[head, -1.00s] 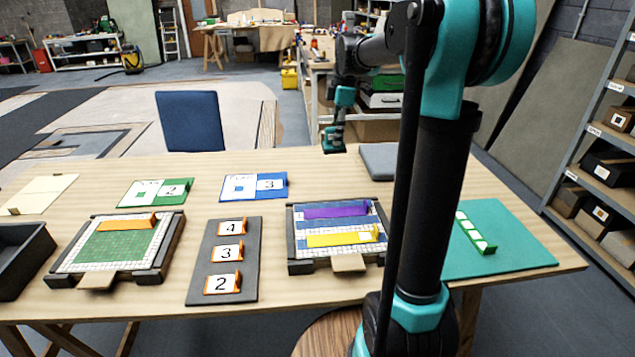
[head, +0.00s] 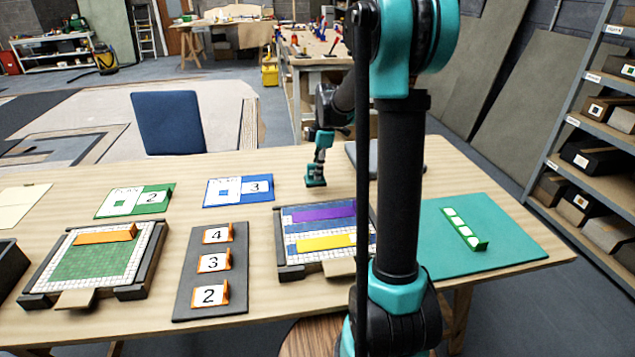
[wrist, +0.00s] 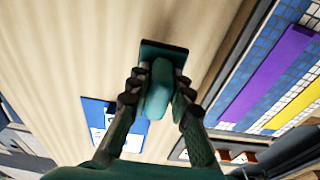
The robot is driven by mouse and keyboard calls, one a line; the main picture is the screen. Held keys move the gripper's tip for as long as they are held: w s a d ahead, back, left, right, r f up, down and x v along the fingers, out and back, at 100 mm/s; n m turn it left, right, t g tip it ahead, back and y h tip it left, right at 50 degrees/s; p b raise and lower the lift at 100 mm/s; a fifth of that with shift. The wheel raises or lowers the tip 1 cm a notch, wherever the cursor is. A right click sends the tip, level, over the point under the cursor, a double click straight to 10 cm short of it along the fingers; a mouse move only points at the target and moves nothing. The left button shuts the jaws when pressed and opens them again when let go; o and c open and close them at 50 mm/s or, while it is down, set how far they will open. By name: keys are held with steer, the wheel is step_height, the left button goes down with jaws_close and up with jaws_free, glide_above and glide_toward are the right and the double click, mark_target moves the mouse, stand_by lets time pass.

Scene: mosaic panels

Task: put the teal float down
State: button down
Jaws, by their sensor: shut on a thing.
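The teal float (head: 315,183) is a flat dark-teal plate with a rounded handle. It hangs below my gripper (head: 321,158) over the bare back part of the table, behind the right-hand mosaic panel. In the wrist view my gripper (wrist: 158,98) is shut on the float's handle, one finger on each side. The float's plate (wrist: 165,47) shows beyond the fingertips. I cannot tell whether the plate touches the table or is slightly above it.
The right-hand panel (head: 282,258) with purple and yellow strips lies in front of the float. A blue card (head: 215,192) lies to its left. A grey pad (head: 352,152) is behind my arm. A teal mat (head: 510,235) lies at right. Bare wood surrounds the float.

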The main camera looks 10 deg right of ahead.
mark_target(318, 182)
steer(key=shift+f, duration=2.25)
steer(key=c, duration=1.4)
jaws_free()
steer(key=shift+f, duration=0.1)
steer(key=shift+o, duration=0.2)
steer(key=r, duration=0.4)
steer(key=d+r, duration=0.1)
steer(key=r, duration=0.7)
steer(key=shift+d+r, duration=0.1)
steer(key=shift+d, duration=0.25)
steer(key=shift+s, duration=0.1)
